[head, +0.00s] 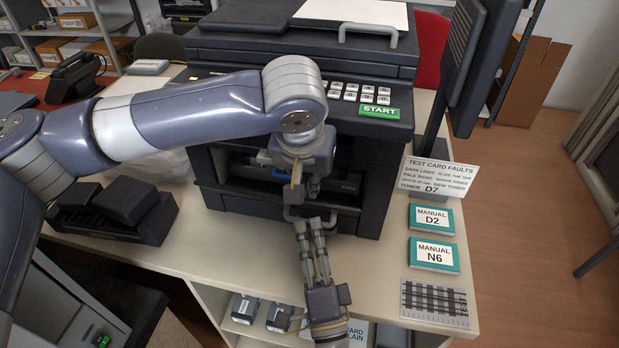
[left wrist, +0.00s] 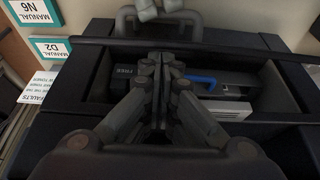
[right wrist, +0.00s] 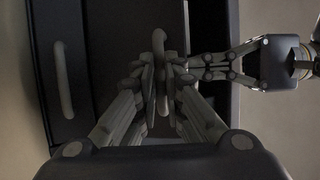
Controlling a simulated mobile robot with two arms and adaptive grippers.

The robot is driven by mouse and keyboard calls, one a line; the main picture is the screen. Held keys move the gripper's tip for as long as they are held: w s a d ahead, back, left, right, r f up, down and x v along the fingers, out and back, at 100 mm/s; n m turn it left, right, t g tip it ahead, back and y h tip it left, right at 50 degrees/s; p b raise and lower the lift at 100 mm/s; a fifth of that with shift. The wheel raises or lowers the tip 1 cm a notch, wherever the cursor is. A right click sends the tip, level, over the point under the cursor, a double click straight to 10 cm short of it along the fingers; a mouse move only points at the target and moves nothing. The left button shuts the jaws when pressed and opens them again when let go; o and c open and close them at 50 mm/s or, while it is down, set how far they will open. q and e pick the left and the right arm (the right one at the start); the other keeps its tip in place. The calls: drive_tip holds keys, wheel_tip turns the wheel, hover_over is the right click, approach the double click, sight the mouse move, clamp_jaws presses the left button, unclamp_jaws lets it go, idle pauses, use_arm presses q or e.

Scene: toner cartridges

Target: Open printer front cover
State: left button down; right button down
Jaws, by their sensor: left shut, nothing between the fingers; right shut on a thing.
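The dark printer (head: 225,165) stands on the table, with an opening in its lower front. Inside show a blue lever (left wrist: 201,82) and a dark unit marked FREE (left wrist: 128,72). The front cover's grey bar handle (head: 290,214) is low on the front. My right gripper (head: 309,224) comes from below and is shut on this handle (right wrist: 159,45). My left gripper (head: 304,193) is shut and empty, just above the handle at the opening. Its closed fingertips also show in the left wrist view (left wrist: 160,60). The arms partly hide the cover, so its exact angle is unclear.
A second bar handle (right wrist: 64,80) sits on a dark panel. Manuals D2 (head: 432,219) and N6 (head: 434,254), a fault card (head: 438,176) and a striped sheet (head: 435,303) lie right of the printer. A black holder (head: 115,212) stands left. A shelf is below the tabletop.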

use_arm(q)
drive_tip(key=shift+s+a+f, duration=0.1)
drive_tip(key=shift+s+f, duration=0.4)
drive_tip(key=shift+s, duration=0.5)
use_arm(e)
drive_tip(key=shift+w+d+f, duration=0.1)
drive_tip(key=shift+d+f, duration=0.15)
drive_tip(key=shift+f, duration=0.05)
use_arm(q)
drive_tip(key=shift+f, duration=0.1)
use_arm(e)
drive_tip(key=c, duration=1.7)
unclamp_jaws()
drive_tip(key=shift+w, duration=0.15)
use_arm(q)
drive_tip(key=shift+w+f, duration=0.15)
drive_tip(key=shift+w, duration=0.35)
use_arm(e)
drive_tip(key=shift+w, duration=0.2)
drive_tip(key=shift+s, duration=0.1)
